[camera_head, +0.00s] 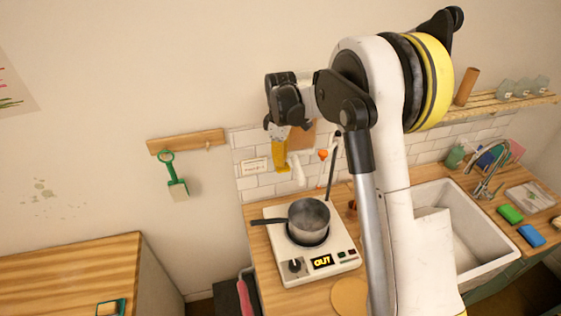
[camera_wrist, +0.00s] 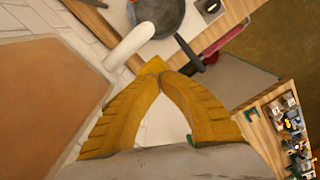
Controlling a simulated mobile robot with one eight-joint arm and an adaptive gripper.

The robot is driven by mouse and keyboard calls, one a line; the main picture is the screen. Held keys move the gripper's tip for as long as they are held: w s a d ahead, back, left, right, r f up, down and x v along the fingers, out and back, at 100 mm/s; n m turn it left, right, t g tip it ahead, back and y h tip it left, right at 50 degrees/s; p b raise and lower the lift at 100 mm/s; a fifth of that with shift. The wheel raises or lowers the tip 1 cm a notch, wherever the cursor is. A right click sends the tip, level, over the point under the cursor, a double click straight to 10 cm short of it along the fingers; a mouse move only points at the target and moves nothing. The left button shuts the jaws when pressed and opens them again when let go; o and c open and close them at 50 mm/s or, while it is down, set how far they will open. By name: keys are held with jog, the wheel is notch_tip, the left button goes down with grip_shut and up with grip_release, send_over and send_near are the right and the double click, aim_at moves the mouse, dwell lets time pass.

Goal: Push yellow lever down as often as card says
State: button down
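My gripper (camera_head: 281,168) has yellow fingers and hangs in front of the tiled wall, above and behind the hot plate. In the wrist view its fingertips (camera_wrist: 160,72) meet, with nothing visible held between them. I cannot make out a yellow lever apart from my yellow fingers; it may be hidden by them. A white curved spout (camera_head: 297,170) is just right of the fingers and shows close to the tips in the wrist view (camera_wrist: 131,46). A small cream card (camera_head: 255,166) is on the tiles left of the gripper; its writing is too small to read.
A grey pot (camera_head: 309,216) stands on a white hot plate (camera_head: 276,257) below, its display (camera_head: 322,262) reading "OUT". An orange knob (camera_head: 323,155) is right of the spout. A brown panel (camera_head: 302,134) is behind the gripper. A sink (camera_head: 455,235) is at right.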

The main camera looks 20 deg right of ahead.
aim_at(281, 172)
jog(key=shift+f+b, duration=2.1)
jog(key=shift+f, duration=0.65)
jog(key=shift+r, duration=0.1)
jog(key=shift+r+p, duration=2.2)
jog(key=shift+r, duration=2.05)
